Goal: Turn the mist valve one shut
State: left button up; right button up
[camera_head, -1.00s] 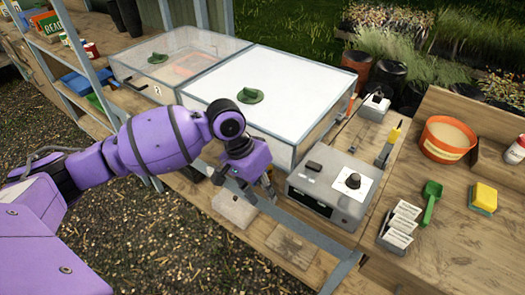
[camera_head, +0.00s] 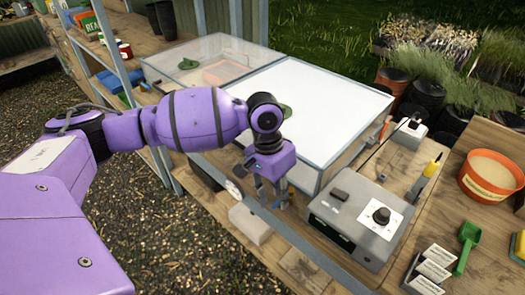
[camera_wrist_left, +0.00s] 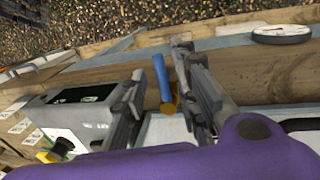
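The mist valve shows in the left wrist view as a blue lever handle (camera_wrist_left: 161,77) on a brass-coloured body (camera_wrist_left: 168,107), at the wooden front edge of the bench. My left gripper (camera_head: 272,203) points down in front of the glass-sided propagator, left of the grey control box; there it hides the valve. In the left wrist view its two fingers (camera_wrist_left: 162,92) stand apart, with the blue handle in the gap, nearer the right finger. I cannot tell whether that finger touches it. My right gripper is in neither view.
The grey control box (camera_head: 343,244) with a black knob (camera_head: 381,215) is close to the right. The white-topped propagator (camera_head: 318,100) stands behind. A round white dial (camera_wrist_left: 282,33) is near the edge. A pale block (camera_head: 250,222) lies below. An orange tub (camera_head: 493,178) is far right.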

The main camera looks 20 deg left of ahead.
pick_arm(q)
grip_shut()
dwell(0.3)
jog(key=shift+w, duration=0.1)
